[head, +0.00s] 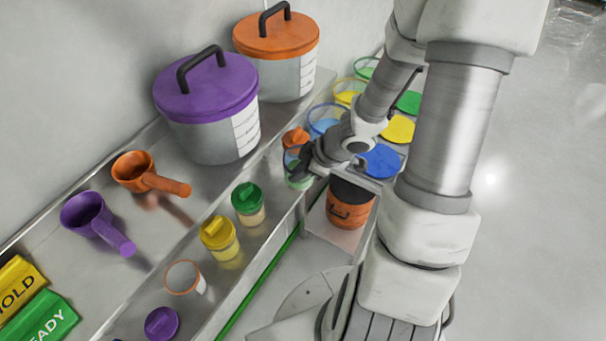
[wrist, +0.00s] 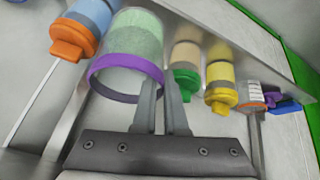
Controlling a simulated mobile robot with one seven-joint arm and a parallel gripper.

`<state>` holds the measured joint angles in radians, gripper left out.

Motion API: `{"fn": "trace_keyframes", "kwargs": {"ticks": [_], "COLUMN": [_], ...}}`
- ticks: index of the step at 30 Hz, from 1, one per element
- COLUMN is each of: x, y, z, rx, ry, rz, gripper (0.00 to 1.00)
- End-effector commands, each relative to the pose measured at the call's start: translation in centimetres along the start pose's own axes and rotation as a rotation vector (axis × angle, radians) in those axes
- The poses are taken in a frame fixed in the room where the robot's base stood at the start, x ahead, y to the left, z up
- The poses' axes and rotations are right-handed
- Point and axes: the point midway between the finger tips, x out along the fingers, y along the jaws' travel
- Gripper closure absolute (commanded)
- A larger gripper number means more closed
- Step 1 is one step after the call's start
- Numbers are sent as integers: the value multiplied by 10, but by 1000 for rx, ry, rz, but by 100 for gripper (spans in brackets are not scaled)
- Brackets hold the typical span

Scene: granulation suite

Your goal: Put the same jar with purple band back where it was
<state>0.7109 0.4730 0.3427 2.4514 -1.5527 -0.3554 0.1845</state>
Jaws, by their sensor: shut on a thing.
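The jar with purple band (wrist: 126,72) is open-topped with pale green contents. It fills the upper left of the wrist view, its banded rim facing the camera. My gripper (wrist: 166,92) is shut on it at the right side of that rim; exactly how the fingers grip the wall is unclear. In the head view my gripper (head: 303,162) is at the far end of the front ledge, partly covering the jar (head: 299,184). Whether the jar's base touches the ledge cannot be told.
An orange-lidded jar (head: 295,138) is close beyond the held jar. Green-lidded (head: 248,204) and yellow-lidded (head: 220,238) jars, an orange-banded open jar (head: 186,278) and a purple-lidded jar (head: 162,323) line the ledge. Large purple (head: 206,110) and orange (head: 277,55) lidded containers stand behind.

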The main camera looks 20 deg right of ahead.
Motion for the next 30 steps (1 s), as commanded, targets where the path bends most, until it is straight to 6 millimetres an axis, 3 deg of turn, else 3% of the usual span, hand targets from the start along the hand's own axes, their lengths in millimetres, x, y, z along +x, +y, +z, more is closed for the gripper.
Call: {"fn": "trace_keyframes", "kwargs": {"ticks": [3,10,12,19,30], "x": [32,84,96,111,112], "y": [5,19,17,15,15], "z": [-12,-35,-30,-19,-18], "rx": [-4,-3,1,0,0], "ry": [3,2,-1,0,0], "rz": [-5,-3,-5,-2,0], "gripper": [100,100,100,100,100]}}
